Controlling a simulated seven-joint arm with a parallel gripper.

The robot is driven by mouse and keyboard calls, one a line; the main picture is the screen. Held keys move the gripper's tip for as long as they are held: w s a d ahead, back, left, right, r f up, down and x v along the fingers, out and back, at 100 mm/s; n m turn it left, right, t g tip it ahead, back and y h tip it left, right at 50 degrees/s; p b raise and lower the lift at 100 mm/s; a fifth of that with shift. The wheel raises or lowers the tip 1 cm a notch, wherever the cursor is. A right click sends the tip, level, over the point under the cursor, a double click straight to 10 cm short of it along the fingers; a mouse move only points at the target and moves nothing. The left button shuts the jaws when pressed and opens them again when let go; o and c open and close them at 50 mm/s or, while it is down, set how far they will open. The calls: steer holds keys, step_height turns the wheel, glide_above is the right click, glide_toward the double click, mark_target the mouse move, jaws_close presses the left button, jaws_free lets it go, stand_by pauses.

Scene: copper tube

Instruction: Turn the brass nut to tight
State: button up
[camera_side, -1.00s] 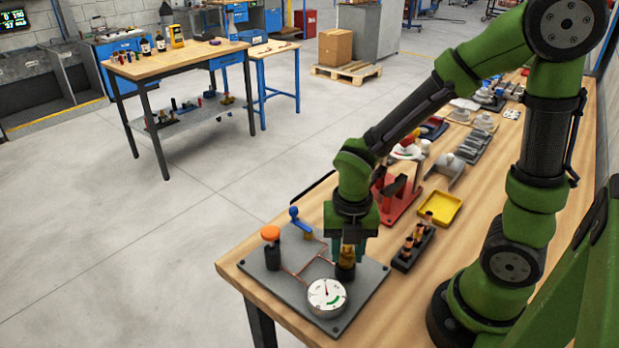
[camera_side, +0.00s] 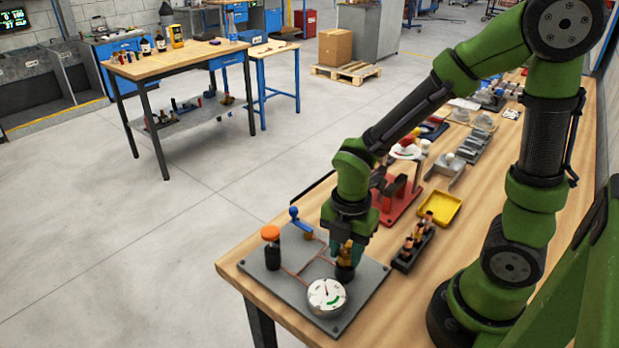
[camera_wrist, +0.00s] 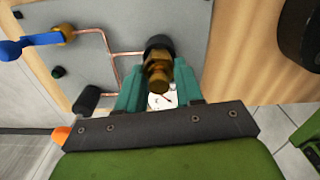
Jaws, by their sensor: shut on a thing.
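The brass nut (camera_side: 346,256) stands on a dark round base on the grey plate (camera_side: 362,297), at the right end of the copper tube (camera_side: 292,272). My gripper (camera_side: 346,257) is over the nut with its teal fingers shut on it from both sides. In the wrist view the nut (camera_wrist: 158,75) shows between the teal fingertips (camera_wrist: 158,88), with the black base (camera_wrist: 158,44) beyond it. The white dial gauge (camera_side: 326,295) is on the plate just in front of the nut. In the wrist view the gauge is mostly hidden behind the fingers and nut.
On the plate are an orange-topped knob (camera_side: 270,234) at the left and a blue lever valve (camera_side: 296,216) at the back. A black rack of fittings (camera_side: 413,248) and a yellow tray (camera_side: 440,209) stand right of the plate. A red stand (camera_side: 396,200) is behind.

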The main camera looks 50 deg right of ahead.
steer(key=m, duration=0.4)
steer(key=shift+m, duration=0.3)
steer(key=m, duration=0.3)
steer(key=shift+w+m, duration=0.1)
steer(key=shift+m, duration=0.3)
steer(key=m, duration=0.8)
steer(key=shift+d, duration=0.1)
steer(key=m, duration=0.6)
steer(key=shift+d, duration=0.1)
steer(key=m, duration=0.6)
steer(key=shift+d+m, duration=0.1)
steer(key=shift+m, duration=0.2)
steer(key=o, duration=1)
